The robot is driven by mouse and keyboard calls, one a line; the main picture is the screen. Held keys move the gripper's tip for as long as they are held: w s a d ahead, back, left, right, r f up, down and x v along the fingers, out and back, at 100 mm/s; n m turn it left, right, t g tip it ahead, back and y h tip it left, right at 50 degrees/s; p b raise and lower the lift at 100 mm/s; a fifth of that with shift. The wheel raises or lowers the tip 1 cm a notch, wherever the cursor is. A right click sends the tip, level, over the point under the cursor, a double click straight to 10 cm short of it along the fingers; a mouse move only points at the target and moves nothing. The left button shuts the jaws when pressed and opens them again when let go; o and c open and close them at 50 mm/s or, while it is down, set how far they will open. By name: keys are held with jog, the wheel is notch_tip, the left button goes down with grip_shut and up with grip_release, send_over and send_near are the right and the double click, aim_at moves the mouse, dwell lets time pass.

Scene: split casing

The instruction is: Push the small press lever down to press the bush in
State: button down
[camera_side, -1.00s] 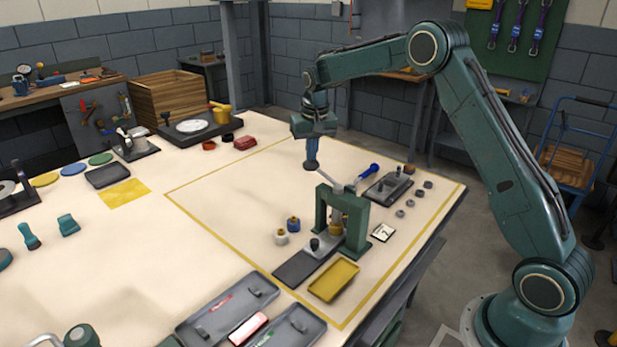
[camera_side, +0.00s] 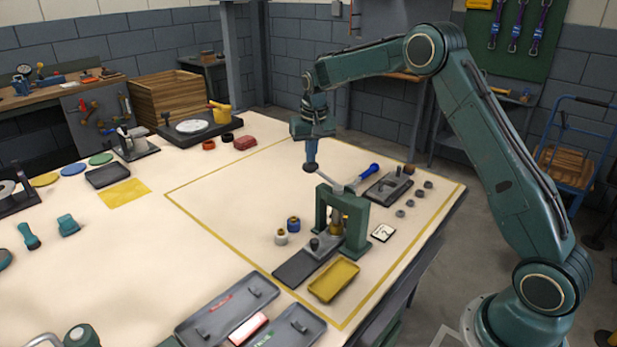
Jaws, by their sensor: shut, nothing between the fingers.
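The small press (camera_side: 361,222) has a green frame and stands on the right part of the table. Its lever (camera_side: 332,181) is a thin grey bar that runs from the press top up and to the left, with a dark round knob (camera_side: 310,168) near its far end. My gripper (camera_side: 311,160) points down with its fingers shut and empty, right at the knob. Contact looks likely, but I cannot tell for sure. A brass-coloured part (camera_side: 336,228) sits inside the press frame under the ram; the bush's exact depth is too small to see.
A blue-handled tool (camera_side: 368,171) lies behind the press beside a dark tray (camera_side: 378,190).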

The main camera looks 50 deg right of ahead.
jog(key=shift+w+f, duration=0.2)
jog(key=shift+f, duration=0.3)
jog(key=shift+w+f, duration=0.15)
jog(key=shift+f, duration=0.3)
dwell(1.5)
jog(key=shift+r, duration=0.15)
dwell(0.4)
notch_tip(320, 180, up, 11)
dwell(1.4)
